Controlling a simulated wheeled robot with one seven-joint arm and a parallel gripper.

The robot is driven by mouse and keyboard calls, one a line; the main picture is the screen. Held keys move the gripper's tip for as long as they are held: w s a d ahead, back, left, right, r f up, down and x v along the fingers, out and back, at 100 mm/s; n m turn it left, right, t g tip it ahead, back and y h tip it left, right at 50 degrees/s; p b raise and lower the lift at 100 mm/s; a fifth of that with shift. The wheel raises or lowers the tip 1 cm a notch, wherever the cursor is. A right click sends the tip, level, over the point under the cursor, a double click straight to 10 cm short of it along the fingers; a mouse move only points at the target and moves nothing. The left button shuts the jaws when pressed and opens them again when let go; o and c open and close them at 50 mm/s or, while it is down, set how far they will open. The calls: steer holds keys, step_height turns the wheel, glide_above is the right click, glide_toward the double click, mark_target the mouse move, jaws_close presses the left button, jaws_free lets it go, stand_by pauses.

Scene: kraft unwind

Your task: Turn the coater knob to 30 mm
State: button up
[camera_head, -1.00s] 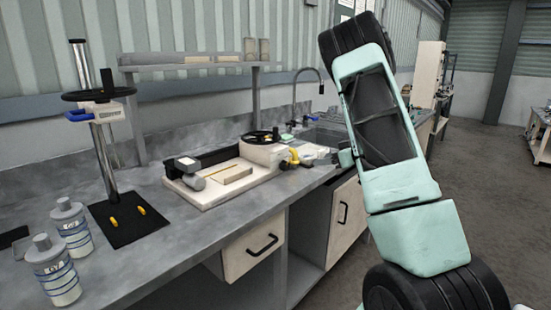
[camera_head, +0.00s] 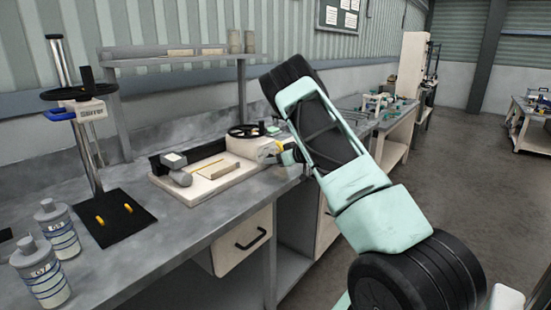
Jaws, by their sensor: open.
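The coater is a white flat bed (camera_head: 200,190) with a grey roller-like part at its left and a white housing (camera_head: 240,147) at its right end. A black round handwheel (camera_head: 248,131) lies on top of the housing. A small yellow part (camera_head: 279,148) shows at the housing's right side. I cannot tell which part is the 30 mm knob, and no scale is readable. My gripper (camera_head: 268,153) is open beside the housing's right side, close to the yellow part. My forearm partly hides it, and I cannot tell whether it touches anything.
A stand with a black wheel (camera_head: 79,91) and blue lever rises at the left from a black mat (camera_head: 115,219). Two labelled bottles (camera_head: 55,222) stand at the front left. A shelf (camera_head: 180,57) runs behind. A drawer (camera_head: 243,240) is below the bench.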

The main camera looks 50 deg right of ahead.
steer(key=shift+w+f, duration=0.1)
steer(key=shift+w, duration=0.1)
steer(key=c, duration=1)
